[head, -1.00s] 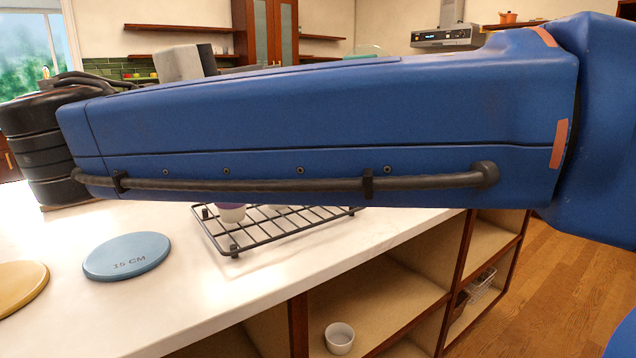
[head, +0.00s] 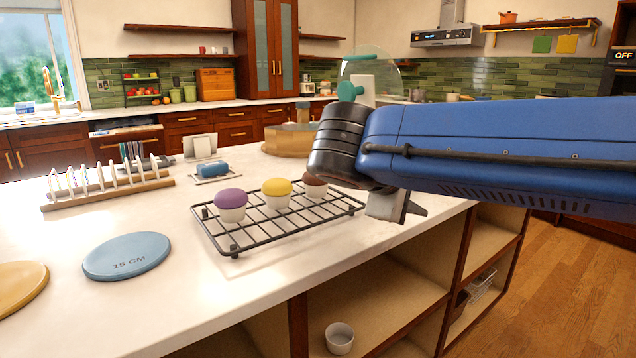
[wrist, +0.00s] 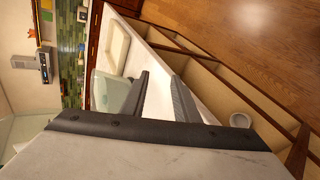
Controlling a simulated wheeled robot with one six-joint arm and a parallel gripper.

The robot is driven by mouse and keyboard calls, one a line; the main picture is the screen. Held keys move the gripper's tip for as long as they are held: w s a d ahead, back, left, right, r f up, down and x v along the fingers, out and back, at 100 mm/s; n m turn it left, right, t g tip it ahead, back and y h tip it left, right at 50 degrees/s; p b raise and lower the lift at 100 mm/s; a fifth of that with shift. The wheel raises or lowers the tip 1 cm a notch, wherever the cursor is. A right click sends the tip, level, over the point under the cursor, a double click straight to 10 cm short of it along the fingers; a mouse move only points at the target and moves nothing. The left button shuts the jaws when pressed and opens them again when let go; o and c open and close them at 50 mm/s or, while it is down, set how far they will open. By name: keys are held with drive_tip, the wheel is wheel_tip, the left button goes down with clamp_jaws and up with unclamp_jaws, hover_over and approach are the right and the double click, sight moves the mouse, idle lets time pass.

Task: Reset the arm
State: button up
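My arm (head: 500,150) is blue and reaches in from the right edge of the head view. It ends in a black wrist joint above the right end of the wire rack. My gripper (wrist: 161,80) shows two dark fingers spread apart with nothing between them in the wrist view. In the head view the gripper is partly hidden behind the arm, near the counter's right edge. The wrist picture is turned on its side.
A black wire rack (head: 236,246) holds purple, yellow and brown-topped cupcakes, close to my wrist. A blue disc marked 15 CM (head: 127,256) and a plate rack (head: 105,193) stand on the white counter. A white cup (head: 339,338) sits on the open shelf below.

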drive_tip(key=s+d+f+m+g+y, duration=0.35)
drive_tip(key=s+d+f, duration=0.55)
drive_tip(key=f, duration=0.4)
drive_tip(key=s+d+f+m+y, duration=0.1)
drive_tip(key=s+f+m+y, duration=0.4)
drive_tip(key=f, duration=0.6)
drive_tip(key=s+m, duration=0.2)
drive_tip(key=s, duration=0.1)
drive_tip(key=shift+s+f, duration=0.15)
drive_tip(key=shift+f, duration=0.1)
